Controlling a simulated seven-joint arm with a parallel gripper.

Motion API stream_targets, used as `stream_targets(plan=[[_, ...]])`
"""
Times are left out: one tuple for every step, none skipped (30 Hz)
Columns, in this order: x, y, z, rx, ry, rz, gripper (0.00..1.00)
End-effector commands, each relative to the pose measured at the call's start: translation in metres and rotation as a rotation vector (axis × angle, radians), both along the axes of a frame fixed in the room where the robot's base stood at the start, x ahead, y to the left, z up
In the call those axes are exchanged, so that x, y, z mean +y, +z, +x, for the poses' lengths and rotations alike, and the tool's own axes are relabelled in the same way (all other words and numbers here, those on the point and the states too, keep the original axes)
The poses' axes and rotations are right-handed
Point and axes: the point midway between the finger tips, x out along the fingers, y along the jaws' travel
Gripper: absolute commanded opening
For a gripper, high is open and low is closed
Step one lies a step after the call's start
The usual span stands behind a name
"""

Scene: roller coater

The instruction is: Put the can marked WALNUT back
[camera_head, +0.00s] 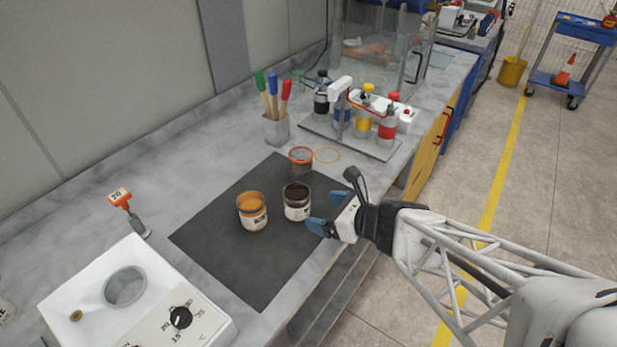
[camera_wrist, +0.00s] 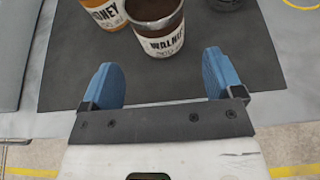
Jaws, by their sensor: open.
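The can marked WALNUT (camera_head: 297,203) stands upright on the dark mat (camera_head: 222,236), open at the top with dark brown contents. In the wrist view the WALNUT can (camera_wrist: 160,40) shows its label, ahead of and between my fingers. My gripper (camera_head: 326,213) is open and empty, just right of the can in the head view. The blue fingertips (camera_wrist: 165,80) do not visibly reach around the can. A can with orange-brown contents (camera_head: 252,212) stands left of it; its partly cut-off label (camera_wrist: 105,14) ends in "ONEY".
A cup of coloured-handled brushes (camera_head: 276,128), a rack of bottles (camera_head: 362,140) and a white machine (camera_head: 135,300) surround the mat. The mat's front is clear.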

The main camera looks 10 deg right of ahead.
Motion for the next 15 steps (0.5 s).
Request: stream_targets(plan=[[-0.004, 0.002, -0.002, 0.000, -0.003, 0.000, 0.86], [-0.005, 0.003, -0.004, 0.000, -0.003, 0.000, 0.86], [-0.007, 0.004, -0.007, -0.001, -0.002, -0.001, 0.86], [-0.009, 0.005, -0.008, 0.000, -0.001, 0.000, 0.86], [-0.010, 0.006, -0.010, 0.000, -0.002, 0.000, 0.86], [-0.013, 0.007, -0.012, 0.000, -0.003, 0.000, 0.86], [-0.014, 0.008, -0.013, 0.000, -0.003, 0.000, 0.86], [-0.015, 0.009, -0.014, -0.002, -0.003, 0.000, 0.86], [-0.017, 0.010, -0.016, -0.001, -0.002, 0.000, 0.86], [-0.018, 0.011, -0.017, -0.001, -0.002, 0.000, 0.86], [-0.019, 0.011, -0.019, -0.001, -0.002, -0.001, 0.86], [-0.021, 0.012, -0.020, 0.000, -0.001, 0.000, 0.86], [-0.021, 0.012, -0.021, 0.000, -0.001, 0.000, 0.86], [-0.022, 0.013, -0.022, 0.000, -0.001, 0.000, 0.86], [-0.023, 0.014, -0.023, 0.000, -0.002, 0.000, 0.86]])
